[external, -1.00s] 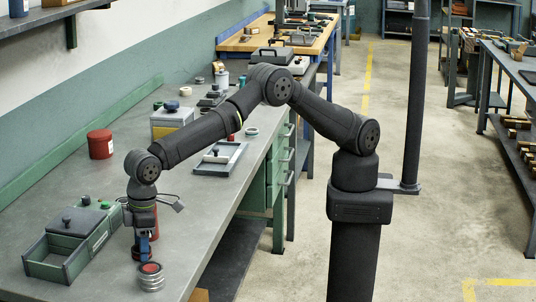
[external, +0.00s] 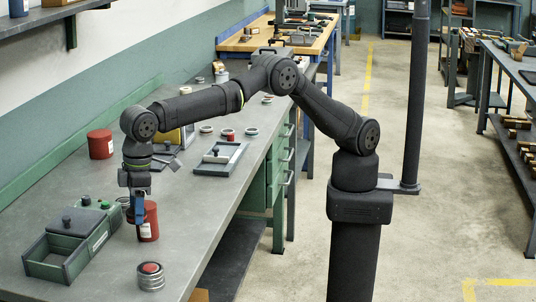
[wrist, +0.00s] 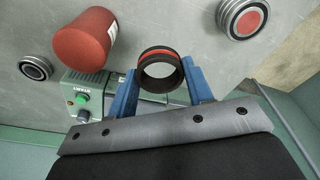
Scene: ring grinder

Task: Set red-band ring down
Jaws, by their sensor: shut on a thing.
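In the wrist view the gripper (wrist: 160,75) is shut on this ring. In the external view the ring is hard to make out at the fingertips. The gripper is above the bench, beside a red canister (external: 150,224) that it partly overlaps in the external view. The canister also shows in the wrist view (wrist: 84,40).
A stack of metal rings with a red top (external: 151,279) stands near the bench's front edge. A green open box (external: 45,262) with a control box is at left. A shallow tray (external: 218,160), loose rings (external: 228,135) and another red canister (external: 100,145) stand farther back.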

